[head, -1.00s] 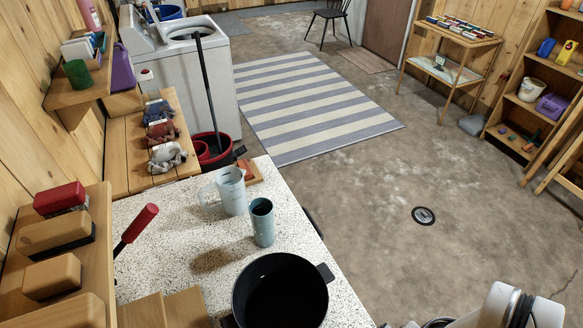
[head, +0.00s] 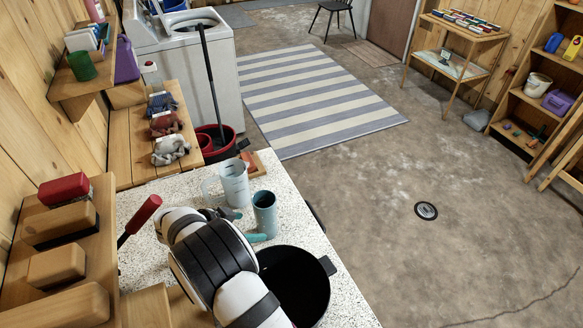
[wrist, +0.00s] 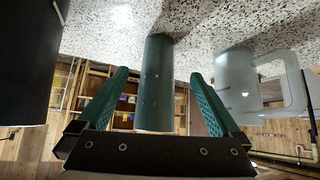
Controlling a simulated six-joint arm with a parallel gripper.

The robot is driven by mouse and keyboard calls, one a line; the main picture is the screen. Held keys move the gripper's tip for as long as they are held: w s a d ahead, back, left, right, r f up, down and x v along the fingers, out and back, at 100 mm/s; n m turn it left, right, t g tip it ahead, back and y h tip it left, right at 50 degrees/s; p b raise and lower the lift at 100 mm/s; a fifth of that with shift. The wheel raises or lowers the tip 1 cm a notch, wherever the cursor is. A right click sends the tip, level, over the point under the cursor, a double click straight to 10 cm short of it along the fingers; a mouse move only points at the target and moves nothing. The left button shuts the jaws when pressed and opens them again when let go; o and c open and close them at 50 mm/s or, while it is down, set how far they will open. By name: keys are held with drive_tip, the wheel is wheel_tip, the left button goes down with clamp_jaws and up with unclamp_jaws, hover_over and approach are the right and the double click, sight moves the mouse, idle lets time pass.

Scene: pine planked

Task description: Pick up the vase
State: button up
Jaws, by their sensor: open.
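The vase, a teal cylinder (head: 264,217), stands upright on the speckled counter (head: 285,190). Its mouth is open and dark inside. My gripper (head: 252,226) is open and comes at the vase from the left in the head view, low over the counter. In the wrist view, which shows the counter at the top, the vase (wrist: 155,95) stands between the two teal fingers of my gripper (wrist: 160,74). Gaps show on both sides of it, so the fingers do not appear to touch it.
A clear measuring jug (head: 234,182) stands just behind the vase, and in the wrist view the jug (wrist: 235,85) is close to one finger. A black pot (head: 312,290) sits in front, partly behind my arm. Wooden blocks (head: 60,228) lie on the left shelf.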

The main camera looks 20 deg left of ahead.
sight(274, 210)
drive_tip(key=shift+w+d+f+t+h, duration=0.15)
drive_tip(key=shift+w+d+t+h, duration=0.3)
drive_tip(key=shift+t+h, duration=0.45)
drive_tip(key=t, duration=0.1)
drive_tip(key=w+t, duration=0.1)
drive_tip(key=shift+r+t+h, duration=0.3)
drive_tip(key=shift+r, duration=0.1)
drive_tip(key=x, duration=0.7)
drive_tip(key=shift+w+d, duration=0.15)
drive_tip(key=shift+w, duration=0.1)
drive_tip(key=shift+r, duration=0.1)
clamp_jaws()
